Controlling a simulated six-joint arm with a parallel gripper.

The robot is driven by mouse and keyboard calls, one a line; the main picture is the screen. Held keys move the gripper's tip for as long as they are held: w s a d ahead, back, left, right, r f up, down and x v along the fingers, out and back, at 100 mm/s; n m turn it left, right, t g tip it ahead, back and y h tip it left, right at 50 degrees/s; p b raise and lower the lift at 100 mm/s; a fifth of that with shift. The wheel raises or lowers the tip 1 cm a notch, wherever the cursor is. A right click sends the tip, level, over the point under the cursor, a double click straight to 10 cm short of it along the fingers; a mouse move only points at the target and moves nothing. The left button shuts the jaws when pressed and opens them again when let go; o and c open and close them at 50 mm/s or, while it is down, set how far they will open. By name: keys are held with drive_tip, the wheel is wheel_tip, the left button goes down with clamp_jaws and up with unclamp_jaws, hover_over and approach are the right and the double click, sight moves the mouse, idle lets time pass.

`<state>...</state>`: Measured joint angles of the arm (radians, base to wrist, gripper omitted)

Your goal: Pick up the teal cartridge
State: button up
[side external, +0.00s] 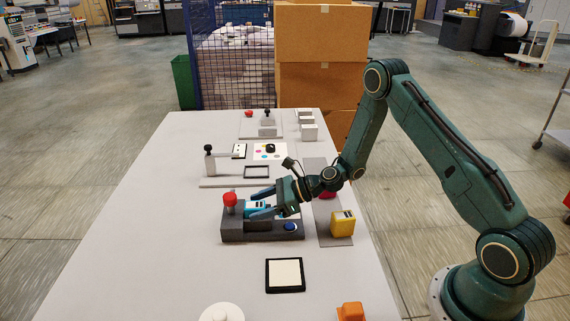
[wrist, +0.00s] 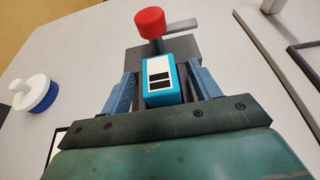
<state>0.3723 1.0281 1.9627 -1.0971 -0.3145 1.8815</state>
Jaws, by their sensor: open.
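The teal cartridge (wrist: 165,80), with a white and black label, sits at the dark grey fixture in the wrist view. In the side view the cartridge (side external: 254,207) is partly hidden by my gripper. My gripper (wrist: 158,92) is open, with one blue-grey finger on each side of the cartridge. A gap shows beside the left finger; whether the right finger touches it I cannot tell. In the side view my gripper (side external: 268,203) reaches in low over the fixture (side external: 262,233) from the right. A red knob (wrist: 150,22) stands on the fixture just beyond the cartridge.
A yellow cartridge (side external: 342,224) stands on a grey strip (side external: 334,240) right of the fixture, with a red item (side external: 327,194) behind. A black-framed white pad (side external: 285,275), a white round part (side external: 221,312) and an orange block (side external: 351,311) lie in front. The table's left side is clear.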

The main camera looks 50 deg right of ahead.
sight(260, 204)
drive_tip(key=shift+c, duration=0.4)
drive_tip(key=c, duration=1.1)
drive_tip(key=shift+r, duration=0.2)
wheel_tip(260, 204, up, 20)
drive_tip(key=shift+f, duration=0.15)
